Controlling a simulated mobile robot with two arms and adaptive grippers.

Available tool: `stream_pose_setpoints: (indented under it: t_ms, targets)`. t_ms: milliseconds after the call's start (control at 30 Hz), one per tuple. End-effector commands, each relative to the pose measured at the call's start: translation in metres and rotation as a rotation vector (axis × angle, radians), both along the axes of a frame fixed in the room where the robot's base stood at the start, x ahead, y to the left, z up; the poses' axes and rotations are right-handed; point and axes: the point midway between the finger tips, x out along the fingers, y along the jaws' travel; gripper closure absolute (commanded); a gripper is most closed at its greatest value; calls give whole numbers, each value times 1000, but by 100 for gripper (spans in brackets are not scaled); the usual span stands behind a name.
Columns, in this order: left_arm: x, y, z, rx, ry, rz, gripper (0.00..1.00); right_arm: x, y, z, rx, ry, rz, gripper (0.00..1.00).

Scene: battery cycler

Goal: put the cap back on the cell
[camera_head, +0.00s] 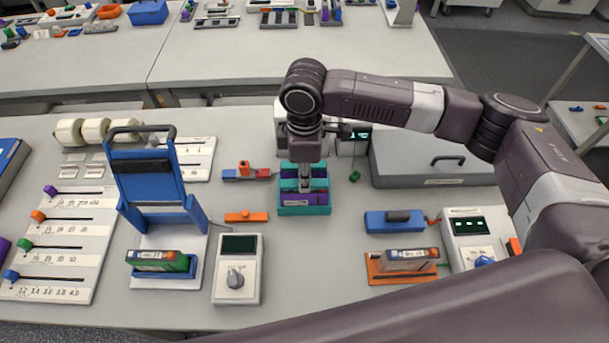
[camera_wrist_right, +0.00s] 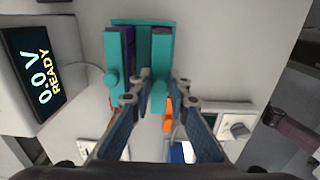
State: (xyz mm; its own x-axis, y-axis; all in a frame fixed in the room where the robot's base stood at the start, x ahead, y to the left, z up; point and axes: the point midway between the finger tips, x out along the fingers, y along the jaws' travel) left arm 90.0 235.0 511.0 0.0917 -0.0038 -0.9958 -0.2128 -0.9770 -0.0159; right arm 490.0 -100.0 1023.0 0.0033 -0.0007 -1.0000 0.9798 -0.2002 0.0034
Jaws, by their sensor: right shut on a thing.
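A teal holder (camera_head: 303,211) stands mid-table with purple cells (camera_head: 318,185) in it. In the wrist view the holder's rim (camera_wrist_right: 145,22) and a purple strip (camera_wrist_right: 129,45) show. My right gripper (camera_head: 304,185) points down over the holder. In the wrist view its fingers (camera_wrist_right: 161,82) are shut on a second teal cap-like piece (camera_wrist_right: 161,50). I cannot tell whether this piece rests on a cell or is apart from it. My left gripper is not in view.
A display (camera_wrist_right: 42,78) beside the holder reads 0.0 V READY. A blue press (camera_head: 155,185) with a green cell (camera_head: 160,260) stands left. A grey case (camera_head: 430,165) and an orange cradle (camera_head: 375,268) are right. A grey meter (camera_head: 237,270) stands in front. Bare table lies in front of the holder.

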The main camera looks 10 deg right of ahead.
Motion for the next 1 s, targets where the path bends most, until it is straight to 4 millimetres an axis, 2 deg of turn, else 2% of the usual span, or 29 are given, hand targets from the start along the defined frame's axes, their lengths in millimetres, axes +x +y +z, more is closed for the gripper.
stream_pose_setpoints:
  t_ms: [1000]
  targets:
    - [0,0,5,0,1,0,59,0,0,-8,0,0,0,97]
